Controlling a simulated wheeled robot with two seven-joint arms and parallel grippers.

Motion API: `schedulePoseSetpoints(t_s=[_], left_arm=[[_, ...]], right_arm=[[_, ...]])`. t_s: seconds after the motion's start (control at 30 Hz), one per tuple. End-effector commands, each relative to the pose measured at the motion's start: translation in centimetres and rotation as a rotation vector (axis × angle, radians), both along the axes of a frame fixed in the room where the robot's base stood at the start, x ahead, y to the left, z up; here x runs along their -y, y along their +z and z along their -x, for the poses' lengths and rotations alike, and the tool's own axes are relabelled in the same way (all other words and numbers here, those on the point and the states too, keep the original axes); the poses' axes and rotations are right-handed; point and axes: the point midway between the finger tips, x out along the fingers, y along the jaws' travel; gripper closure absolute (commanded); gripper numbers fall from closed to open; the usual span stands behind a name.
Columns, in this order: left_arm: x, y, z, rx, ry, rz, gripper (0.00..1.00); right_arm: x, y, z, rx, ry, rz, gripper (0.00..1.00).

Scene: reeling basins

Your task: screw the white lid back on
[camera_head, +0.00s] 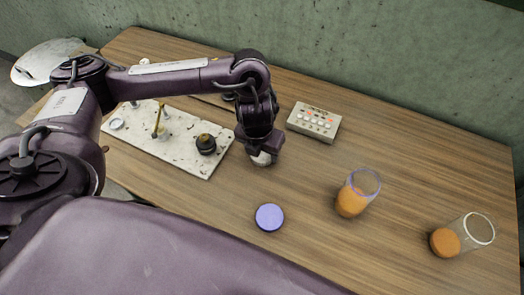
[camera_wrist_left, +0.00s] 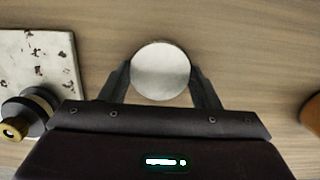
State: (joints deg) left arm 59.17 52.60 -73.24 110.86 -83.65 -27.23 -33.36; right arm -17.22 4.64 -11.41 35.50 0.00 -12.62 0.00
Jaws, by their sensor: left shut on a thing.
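My left gripper (camera_head: 262,151) points down over the middle of the table. It is shut on the white lid (camera_head: 262,159), whose lower part shows below the fingers. In the left wrist view the round white lid (camera_wrist_left: 160,70) sits between the two fingertips. A clear jar with a white rim (camera_head: 478,230) and orange contents is at the far right, well apart from the gripper. A second jar with a purple rim (camera_head: 363,183) and orange contents is nearer. Both jars look open. A purple lid (camera_head: 269,217) lies flat on the table. My right gripper is out of view.
A speckled pale board (camera_head: 180,162) with a brass post and a dark knob (camera_head: 206,144) lies left of the gripper. A grey control box (camera_head: 314,121) with buttons stands behind, to the right. The table between gripper and jars is mostly clear. A wall runs along the back.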

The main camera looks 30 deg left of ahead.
Motion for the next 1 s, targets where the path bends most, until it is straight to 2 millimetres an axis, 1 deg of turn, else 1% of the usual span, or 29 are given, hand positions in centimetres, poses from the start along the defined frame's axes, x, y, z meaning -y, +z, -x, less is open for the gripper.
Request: schedulePoseSetpoints(t_s=[0.17, 0.27, 0.37, 0.47, 0.6, 0.7, 0.9, 1.0], left_arm=[[0.0, 0.5, -0.1, 0.002, -0.001, 0.0, 0.68], [0.0, 1.2, -0.1, 0.002, -0.002, 0.001, 0.68], [0.0, 2.7, -0.2, 0.005, -0.001, 0.0, 0.68], [0.0, 5.0, -0.2, 0.008, -0.002, -0.001, 0.68], [0.0, 9.2, -0.3, 0.01, -0.003, -0.002, 0.68], [0.0, 11.8, -0.2, 0.009, -0.003, -0.001, 0.68], [0.0, 16.1, -0.2, 0.007, -0.001, -0.002, 0.68], [0.0, 17.7, -0.1, 0.004, -0.001, -0.001, 0.68]], right_arm=[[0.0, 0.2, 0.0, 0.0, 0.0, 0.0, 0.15], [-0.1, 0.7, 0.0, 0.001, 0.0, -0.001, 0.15], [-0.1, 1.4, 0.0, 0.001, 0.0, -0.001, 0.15], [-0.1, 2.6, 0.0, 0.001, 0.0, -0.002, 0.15], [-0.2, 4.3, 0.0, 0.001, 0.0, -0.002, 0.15], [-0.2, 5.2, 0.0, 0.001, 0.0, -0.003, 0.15], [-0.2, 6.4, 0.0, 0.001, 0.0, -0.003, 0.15], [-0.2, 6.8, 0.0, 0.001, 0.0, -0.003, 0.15]])
